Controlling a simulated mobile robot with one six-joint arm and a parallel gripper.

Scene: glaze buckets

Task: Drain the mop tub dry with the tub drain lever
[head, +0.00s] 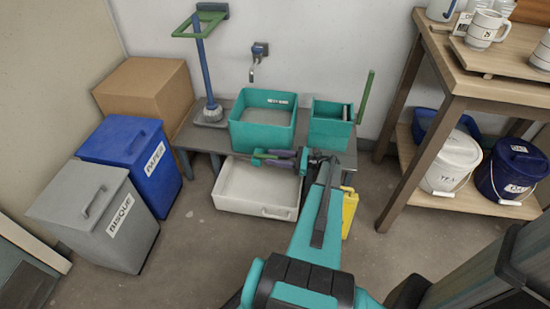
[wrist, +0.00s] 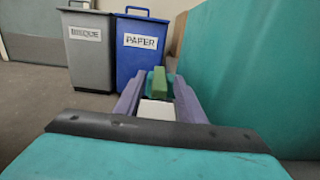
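The teal mop tub (head: 248,135) stands on the grey bench with a white label on its far wall. Its inside shows a flat grey surface; I cannot tell whether that is water. My gripper (head: 262,157) is in front of the tub, low, pointing left, and touching or near its front. A green piece (wrist: 160,84), likely the drain lever, sits between the purple fingertips in the wrist view. The fingers are apart, but I cannot tell whether they press on it.
A white tray (head: 237,202) lies below the bench front. A smaller teal bin (head: 328,128) with a tall green handle stands right. Blue (head: 150,165) and grey (head: 105,230) bins stand left. A wooden shelf (head: 440,115) is right. Floor is free between.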

